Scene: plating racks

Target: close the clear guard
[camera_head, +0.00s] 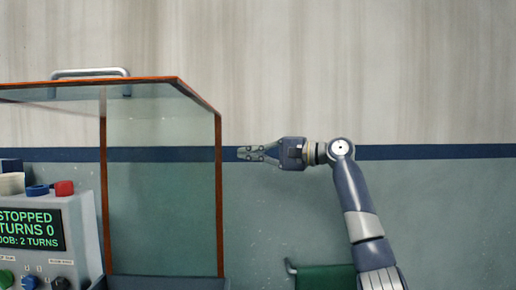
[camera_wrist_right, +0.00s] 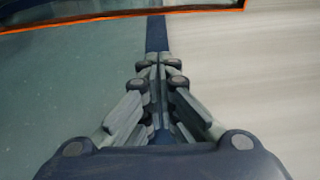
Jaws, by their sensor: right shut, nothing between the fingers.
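The clear guard (camera_head: 160,128) is a see-through box with orange-brown edges at the left of the head view. A metal handle (camera_head: 90,72) sits on its top edge. Part of the guard's orange edge (camera_wrist_right: 110,17) crosses the top of the right wrist view. My right gripper (camera_head: 241,153) is shut and empty, just right of the guard's right edge and pointing left at it. Its closed fingers also show in the right wrist view (camera_wrist_right: 157,65). My left gripper is not in view.
A control box (camera_head: 85,235) with a green-lit screen (camera_head: 30,230), knobs and coloured buttons stands at the lower left. A green object (camera_head: 325,277) with a metal bar lies at the bottom. The wall right of my arm is clear.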

